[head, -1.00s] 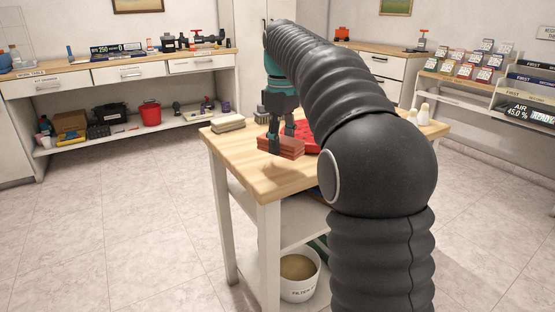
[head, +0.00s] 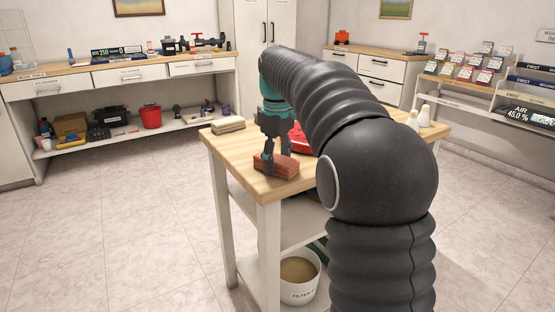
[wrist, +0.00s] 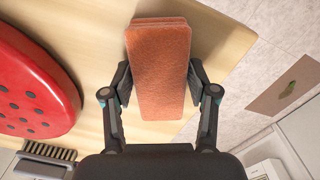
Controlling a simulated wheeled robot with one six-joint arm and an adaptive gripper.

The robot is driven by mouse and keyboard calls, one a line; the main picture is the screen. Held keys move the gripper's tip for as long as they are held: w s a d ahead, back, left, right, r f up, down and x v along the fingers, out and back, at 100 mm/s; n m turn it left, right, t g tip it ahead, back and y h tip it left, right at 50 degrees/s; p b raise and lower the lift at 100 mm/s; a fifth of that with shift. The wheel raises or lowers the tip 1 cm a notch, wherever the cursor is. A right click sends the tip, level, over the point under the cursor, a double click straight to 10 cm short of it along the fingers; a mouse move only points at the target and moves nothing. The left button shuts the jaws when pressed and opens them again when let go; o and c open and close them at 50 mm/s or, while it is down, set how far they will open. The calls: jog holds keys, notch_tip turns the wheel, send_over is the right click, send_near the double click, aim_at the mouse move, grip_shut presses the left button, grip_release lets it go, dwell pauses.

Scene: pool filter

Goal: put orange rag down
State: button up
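The orange rag (head: 284,168) is a folded, brick-coloured block at the near left part of the wooden-topped table (head: 238,150). It looks to be on the tabletop or just above it; I cannot tell which. My gripper (head: 274,158) points down over it, with a finger on each side. In the wrist view the rag (wrist: 158,75) lies lengthwise between the two fingers of my gripper (wrist: 160,84), and both pads appear to touch its sides.
A red, dotted round object (wrist: 30,85) lies beside the rag. A brush (wrist: 45,152) shows in the wrist view.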

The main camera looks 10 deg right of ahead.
aim_at(277, 159)
jog(key=shift+o, duration=0.5)
notch_tip(277, 159, up, 12)
jog(key=p, duration=0.1)
jog(key=shift+r, duration=0.15)
dwell(0.3)
